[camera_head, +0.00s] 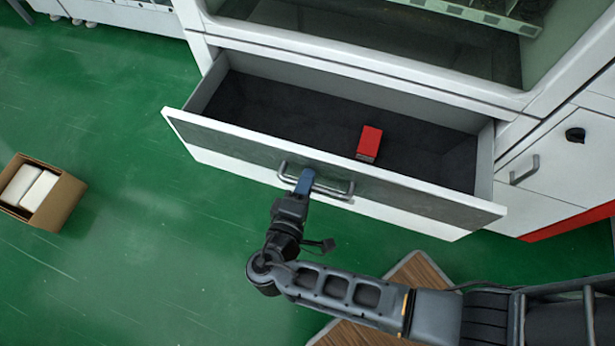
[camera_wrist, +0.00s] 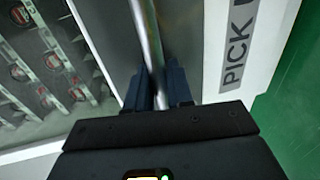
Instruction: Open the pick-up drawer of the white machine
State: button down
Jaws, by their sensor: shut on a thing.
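The pick-up drawer (camera_head: 230,145) of the white machine (camera_head: 515,98) stands open, pulled well out from the machine's front. Its inside is dark, and a small red box (camera_head: 370,140) lies in it. A metal bar handle (camera_head: 335,191) is on the drawer's front. My gripper (camera_head: 305,180) is at the left part of this handle, shut on it. In the wrist view the handle bar (camera_wrist: 151,45) runs between my two blue fingers (camera_wrist: 160,85). Part of a "PICK" label (camera_wrist: 238,45) shows on the drawer front.
An open cardboard box (camera_head: 55,205) with white boxes stands on the green floor at the left. A closed white cabinet front with a handle (camera_head: 525,170) is at the right. A wooden board (camera_head: 425,270) lies under my arm.

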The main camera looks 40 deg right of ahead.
jog(key=c, duration=1.1)
grip_release()
jog(key=shift+c, duration=0.2)
jog(key=shift+a, duration=0.1)
jog(key=v, duration=0.7)
jog(key=shift+s+a+b, duration=0.25)
jog(key=shift+b, duration=0.1)
